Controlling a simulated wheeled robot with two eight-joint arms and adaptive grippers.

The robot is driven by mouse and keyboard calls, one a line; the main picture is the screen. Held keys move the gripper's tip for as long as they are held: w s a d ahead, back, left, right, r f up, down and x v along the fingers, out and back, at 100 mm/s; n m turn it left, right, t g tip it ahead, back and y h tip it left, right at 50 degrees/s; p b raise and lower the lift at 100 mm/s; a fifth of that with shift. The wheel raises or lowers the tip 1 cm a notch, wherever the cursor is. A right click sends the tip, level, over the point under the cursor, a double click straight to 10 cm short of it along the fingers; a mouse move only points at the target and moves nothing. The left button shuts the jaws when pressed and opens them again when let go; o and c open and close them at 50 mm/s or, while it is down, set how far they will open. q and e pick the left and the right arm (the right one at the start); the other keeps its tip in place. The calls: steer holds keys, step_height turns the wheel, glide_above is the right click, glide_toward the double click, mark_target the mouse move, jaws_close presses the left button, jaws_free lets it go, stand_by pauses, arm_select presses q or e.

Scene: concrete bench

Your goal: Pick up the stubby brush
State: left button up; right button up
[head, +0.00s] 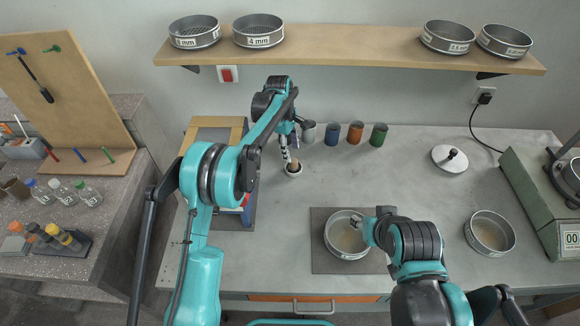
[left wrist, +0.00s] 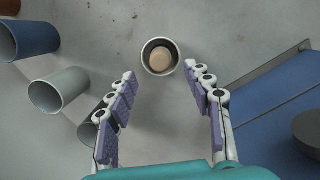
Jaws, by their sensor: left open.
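What looks like the stubby brush stands upright in a small pale cup (head: 294,171); its round tan end (left wrist: 160,60) shows in the left wrist view, inside the cup's rim. The rest of it is hidden in the cup. My left gripper (head: 287,152) is just above and beside the cup in the head view. In the left wrist view the left gripper (left wrist: 162,83) is open and empty, its two purple-padded fingers apart, with the cup beyond and between the tips. My right gripper (head: 364,229) is at the rim of a sieve (head: 334,243); its fingers are too small to judge.
Another sieve (head: 490,233) and a scale stand right. The bench's middle is clear.

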mark_target(293, 160)
arm_select(q)
steer(key=f, duration=0.2)
steer(key=f+b, duration=0.1)
steer(key=f, duration=0.1)
steer(key=f+b, duration=0.1)
steer(key=shift+s+d+f, duration=0.15)
steer(key=shift+d+f, duration=0.25)
steer(key=shift+r, duration=0.1)
jaws_close()
